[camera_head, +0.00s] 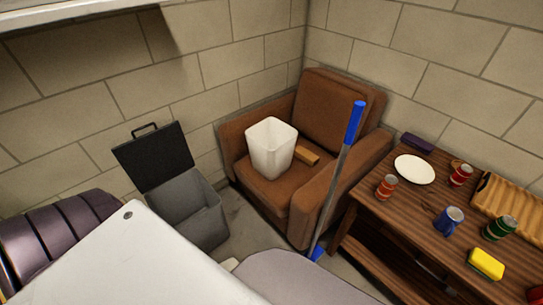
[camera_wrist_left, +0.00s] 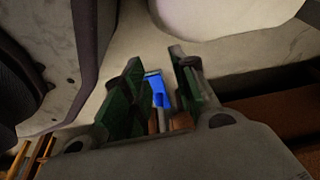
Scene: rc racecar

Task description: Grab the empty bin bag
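A white, open-topped, bin-shaped thing (camera_head: 270,148) stands on the seat of the brown armchair (camera_head: 335,105); I cannot tell whether it is the bag or a rigid bin. No other bin bag is clearly visible. A grey bin (camera_head: 190,210) with its dark lid raised stands on the floor left of the armchair. In the left wrist view my left gripper (camera_wrist_left: 158,82) has its green fingers apart. A blue piece (camera_wrist_left: 157,88) with a shaft shows between or beyond them; contact cannot be told. Neither gripper shows in the head view.
A blue-handled pole (camera_head: 345,150) leans in front of the armchair. Block walls close the back.

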